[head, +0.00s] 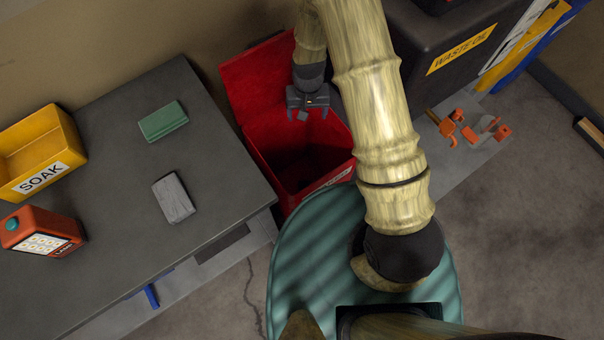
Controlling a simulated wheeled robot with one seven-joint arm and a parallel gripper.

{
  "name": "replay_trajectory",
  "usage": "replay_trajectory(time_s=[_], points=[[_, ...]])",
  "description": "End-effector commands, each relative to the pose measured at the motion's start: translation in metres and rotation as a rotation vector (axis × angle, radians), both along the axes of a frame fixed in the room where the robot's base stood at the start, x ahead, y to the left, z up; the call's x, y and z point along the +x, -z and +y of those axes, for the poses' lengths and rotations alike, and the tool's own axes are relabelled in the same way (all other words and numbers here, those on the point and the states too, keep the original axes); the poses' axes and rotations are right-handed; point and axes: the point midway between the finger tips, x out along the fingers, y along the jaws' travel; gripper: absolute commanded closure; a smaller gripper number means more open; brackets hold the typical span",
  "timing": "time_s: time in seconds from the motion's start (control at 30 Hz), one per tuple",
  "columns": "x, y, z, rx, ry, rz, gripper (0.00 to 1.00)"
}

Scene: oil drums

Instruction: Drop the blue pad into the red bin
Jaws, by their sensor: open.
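The red bin (305,195) stands beside the right end of the table. Its lid (257,82) is tipped open at the back, and its inside is dark. My gripper (306,114) points down over the bin's opening with its fingers apart. I see no pad held in it, though a small grey piece shows between the fingers that I cannot make out. I see no blue pad; the bin's floor is too dark to tell what lies there. A green pad (163,121) and a grey pad (173,198) lie apart on the table.
The dark grey table (110,240) also bears a yellow SOAK box (57,135) and a red-orange container (42,231) at the left. A dark WASTE OIL tank (425,45) stands right of my arm.

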Motion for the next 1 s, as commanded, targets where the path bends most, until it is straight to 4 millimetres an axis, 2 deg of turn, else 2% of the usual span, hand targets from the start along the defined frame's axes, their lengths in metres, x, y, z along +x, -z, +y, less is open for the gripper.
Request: replay_trajectory(time_s=[0.2, 0.4, 1.0], points=[[0.000, -0.041, 0.001, 0.001, -0.002, -0.004, 0.21], [0.000, -0.062, 0.001, 0.000, -0.002, -0.001, 0.21], [0.000, -0.064, 0.001, 0.000, -0.002, 0.001, 0.21]])
